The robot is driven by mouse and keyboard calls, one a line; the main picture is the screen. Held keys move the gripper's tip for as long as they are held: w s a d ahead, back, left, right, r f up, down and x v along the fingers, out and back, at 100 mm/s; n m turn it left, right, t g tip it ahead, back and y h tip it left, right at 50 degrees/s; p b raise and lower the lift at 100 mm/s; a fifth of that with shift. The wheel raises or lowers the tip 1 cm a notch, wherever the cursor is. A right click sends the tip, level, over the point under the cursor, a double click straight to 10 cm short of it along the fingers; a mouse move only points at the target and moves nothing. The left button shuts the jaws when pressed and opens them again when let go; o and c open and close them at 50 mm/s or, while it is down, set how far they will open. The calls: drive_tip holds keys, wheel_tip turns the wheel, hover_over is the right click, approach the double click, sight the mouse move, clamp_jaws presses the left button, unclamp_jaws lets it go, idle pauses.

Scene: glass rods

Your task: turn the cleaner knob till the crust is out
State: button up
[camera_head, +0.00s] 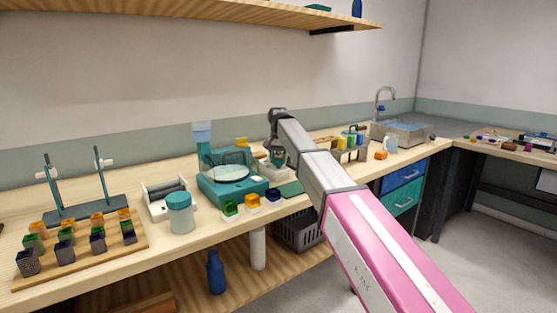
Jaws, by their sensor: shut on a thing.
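My gripper (274,156) points down at a small pale device, the cleaner (268,170), on the bench right of the teal machine. It is shut on the cleaner knob, which the fingers and wrist mostly hide. My grey and pink arm reaches in from the lower right and covers part of the cleaner's right side. The crust cannot be made out at this size.
A teal machine (224,182) with a round pale plate stands just left of the cleaner. Small coloured blocks (252,202) and a green mat (291,188) lie in front. A lidded jar (180,212) stands further left.

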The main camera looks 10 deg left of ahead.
sight(278, 158)
drive_tip(key=n, duration=1.3)
drive_tip(key=shift+a+n, duration=0.1)
drive_tip(key=shift+n, duration=0.3)
idle(0.3)
drive_tip(key=o, duration=0.9)
wheel_tip(278, 158, up, 11)
drive_tip(key=shift+f, duration=0.1)
